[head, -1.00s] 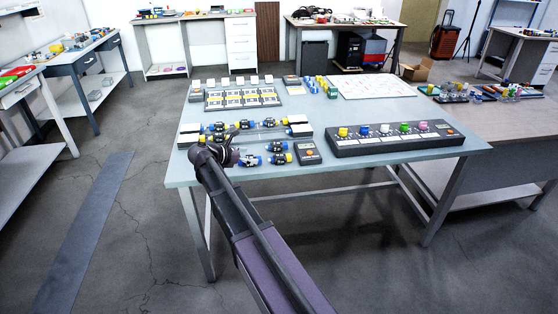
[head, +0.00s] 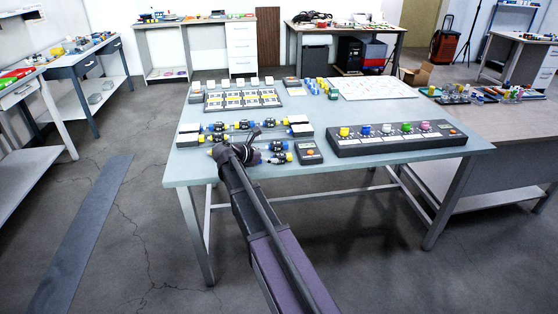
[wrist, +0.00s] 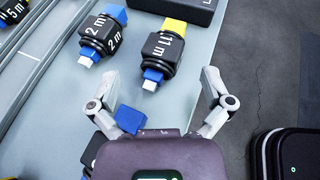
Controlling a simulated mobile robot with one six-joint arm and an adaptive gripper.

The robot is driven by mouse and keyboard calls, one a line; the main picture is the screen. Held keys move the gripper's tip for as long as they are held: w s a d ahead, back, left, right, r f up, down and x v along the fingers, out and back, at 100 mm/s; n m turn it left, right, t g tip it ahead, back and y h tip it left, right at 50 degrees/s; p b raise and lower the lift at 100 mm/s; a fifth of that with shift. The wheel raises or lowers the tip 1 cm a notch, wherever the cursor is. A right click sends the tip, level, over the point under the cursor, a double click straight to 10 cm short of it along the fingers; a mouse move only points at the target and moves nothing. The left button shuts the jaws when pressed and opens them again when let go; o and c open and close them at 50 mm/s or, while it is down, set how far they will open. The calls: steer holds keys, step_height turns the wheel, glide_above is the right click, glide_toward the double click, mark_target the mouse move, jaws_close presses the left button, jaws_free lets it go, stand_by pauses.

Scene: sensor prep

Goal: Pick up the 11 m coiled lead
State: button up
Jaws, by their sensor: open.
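The 11 m coiled lead (wrist: 163,54) is black with white lettering, a yellow end and a blue end with a pale tip. It lies near the table's edge in the wrist view; in the head view it appears as the front lead (head: 279,158) just right of my gripper. My gripper (wrist: 161,80) is open and empty. Its fingers are apart, short of the lead's blue end, one to each side of its line. The 2 m coiled lead (wrist: 101,35) lies close beside it on the left, blue-ended.
A dark box (head: 309,153) lies just beyond the 11 m lead's yellow end. A blue end (wrist: 130,118) of another lead shows by my left finger. Rails (wrist: 45,62) run along the left. A long panel with coloured knobs (head: 395,138) stands farther right. Beyond the table edge is floor.

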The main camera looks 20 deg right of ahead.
mark_target(277, 156)
steer(key=shift+s+b+x, duration=0.2)
steer(key=shift+b+x, duration=0.65)
steer(key=shift+x, duration=1.8)
steer(key=c, duration=1.3)
